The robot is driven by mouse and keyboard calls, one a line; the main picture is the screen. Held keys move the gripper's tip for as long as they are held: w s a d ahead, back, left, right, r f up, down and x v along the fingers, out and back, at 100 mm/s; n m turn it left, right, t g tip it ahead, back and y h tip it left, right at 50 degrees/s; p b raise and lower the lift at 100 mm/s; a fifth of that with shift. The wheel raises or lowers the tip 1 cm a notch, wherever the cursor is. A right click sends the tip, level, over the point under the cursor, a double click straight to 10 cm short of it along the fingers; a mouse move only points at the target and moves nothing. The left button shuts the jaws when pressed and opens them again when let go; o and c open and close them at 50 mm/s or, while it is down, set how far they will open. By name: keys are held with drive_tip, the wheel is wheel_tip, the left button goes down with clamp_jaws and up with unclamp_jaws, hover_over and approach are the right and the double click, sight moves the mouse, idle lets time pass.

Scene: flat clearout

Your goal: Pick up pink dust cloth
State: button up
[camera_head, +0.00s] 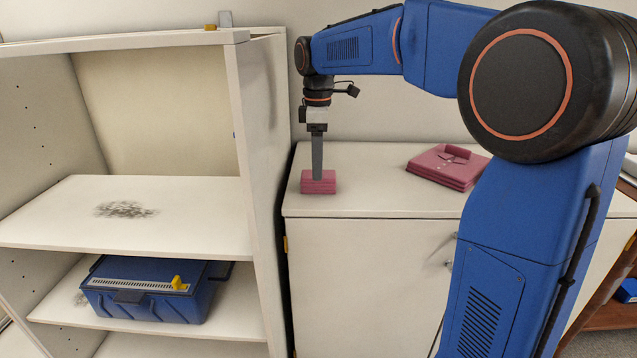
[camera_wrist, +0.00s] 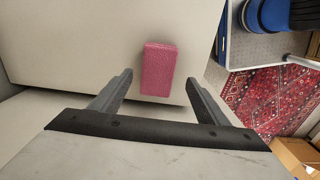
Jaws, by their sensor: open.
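The pink dust cloth (camera_head: 328,188) is a small folded pad lying on the white cabinet top near its left front edge. My gripper (camera_head: 317,178) points straight down at it, and its fingertips overlap the cloth in the head view. In the wrist view the cloth (camera_wrist: 157,70) shows whole as a pink rectangle, between and beyond the two open fingers of my gripper (camera_wrist: 159,77). The fingers are apart and empty. I cannot tell how high the tips are above the cloth.
A folded dark-pink shirt (camera_head: 446,168) lies further right on the cabinet top (camera_head: 375,190). The tall white shelf unit (camera_head: 258,150) rises close to the left, with a blue toolbox (camera_head: 145,300) on a lower shelf. A patterned rug (camera_wrist: 265,95) shows in the wrist view.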

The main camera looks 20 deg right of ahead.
drive_tip(key=shift+w+d+f, duration=0.1)
drive_tip(key=shift+w+f, duration=0.05)
drive_tip(key=shift+f, duration=2.45)
drive_tip(key=c, duration=1.1)
